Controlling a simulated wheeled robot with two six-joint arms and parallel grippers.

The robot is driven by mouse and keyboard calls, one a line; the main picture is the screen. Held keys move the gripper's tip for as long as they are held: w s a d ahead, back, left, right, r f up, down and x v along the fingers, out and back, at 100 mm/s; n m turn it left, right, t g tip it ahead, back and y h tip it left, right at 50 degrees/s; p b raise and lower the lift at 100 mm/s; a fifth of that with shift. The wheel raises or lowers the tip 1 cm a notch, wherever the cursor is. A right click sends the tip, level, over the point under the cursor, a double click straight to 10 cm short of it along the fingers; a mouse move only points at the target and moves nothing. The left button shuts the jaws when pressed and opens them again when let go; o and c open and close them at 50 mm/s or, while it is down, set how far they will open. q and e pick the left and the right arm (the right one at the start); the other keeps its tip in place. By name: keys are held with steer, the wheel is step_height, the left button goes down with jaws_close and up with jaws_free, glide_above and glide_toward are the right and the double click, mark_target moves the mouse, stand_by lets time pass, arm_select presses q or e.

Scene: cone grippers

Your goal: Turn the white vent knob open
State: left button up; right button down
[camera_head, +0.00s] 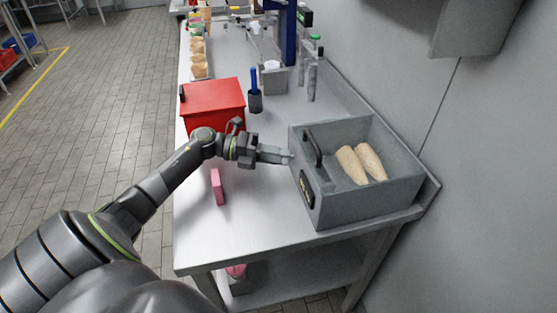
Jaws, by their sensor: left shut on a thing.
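A grey open-topped box (375,204) stands on the right of the metal table. My left gripper (284,157) reaches in from the left, with its fingertips at the box's left face. It is shut on a small pale piece there, which appears to be the white vent knob (288,157). The fingers hide most of the knob, so its turn angle cannot be read. A black handle (312,148) and a dark oval plate (306,188) are on the same face of the box. My right gripper is not in view.
Two pale tapered loaves (350,164) lie in the box. A red box (213,100) stands behind my left arm, with a pink block (217,187) in front of it. The table's front (240,235) is clear.

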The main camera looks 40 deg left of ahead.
arm_select(q)
steer(key=shift+f+n+h+b, duration=0.15)
steer(key=shift+n+h+b, duration=0.5)
steer(key=shift+n, duration=1.05)
steer(key=o, duration=0.9)
steer(key=shift+a, duration=0.1)
steer(key=shift+o, duration=0.2)
